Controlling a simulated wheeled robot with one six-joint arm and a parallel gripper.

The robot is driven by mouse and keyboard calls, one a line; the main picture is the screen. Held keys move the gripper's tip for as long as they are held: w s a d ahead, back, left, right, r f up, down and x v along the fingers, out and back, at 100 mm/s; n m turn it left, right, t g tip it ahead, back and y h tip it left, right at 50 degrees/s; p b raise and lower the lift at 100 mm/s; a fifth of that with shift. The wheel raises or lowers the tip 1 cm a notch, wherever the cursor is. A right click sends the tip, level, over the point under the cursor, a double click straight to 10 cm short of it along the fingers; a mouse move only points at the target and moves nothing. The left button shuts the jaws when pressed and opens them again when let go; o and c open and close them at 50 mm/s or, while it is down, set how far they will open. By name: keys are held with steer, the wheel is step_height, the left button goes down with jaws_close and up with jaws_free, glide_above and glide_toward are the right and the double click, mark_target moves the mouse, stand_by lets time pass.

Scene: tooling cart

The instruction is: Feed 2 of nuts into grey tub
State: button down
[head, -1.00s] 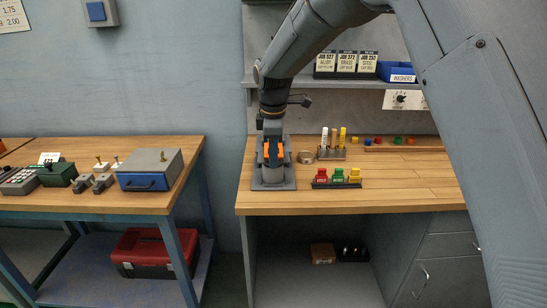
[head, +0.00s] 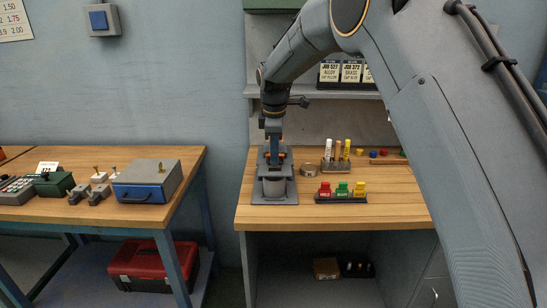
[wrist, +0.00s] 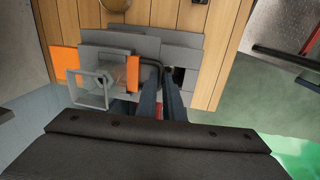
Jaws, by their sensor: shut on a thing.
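A grey dispenser (head: 291,168) with orange parts stands at the left end of the wooden workbench. The grey tub (head: 274,188) sits upright low at its front, on the dispenser's base. My gripper (head: 273,149) reaches down to the dispenser's upper part, above and behind the tub. In the wrist view my gripper (wrist: 163,76) has its dark fingers close together at the grey dispenser plates, beside an orange block (wrist: 134,74). It is shut on a part of the dispenser, mostly hidden by the fingers. No nuts can be made out.
A tape roll (head: 308,170), a marker rack (head: 335,167) and a rack of red, green and yellow pieces (head: 341,197) stand right of the dispenser. A shelf (head: 325,94) hangs behind. A second bench (head: 85,212) stands left, across a gap.

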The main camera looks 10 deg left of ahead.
steer(key=shift+w+r, duration=0.15)
steer(key=shift+w, duration=0.05)
steer(key=c, duration=1.9)
jaws_free()
steer(key=shift+w, duration=0.1)
step_height(320, 180, up, 8)
steer(key=s+b, duration=0.1)
steer(key=b, duration=0.1)
steer(key=shift+s+f, duration=0.2)
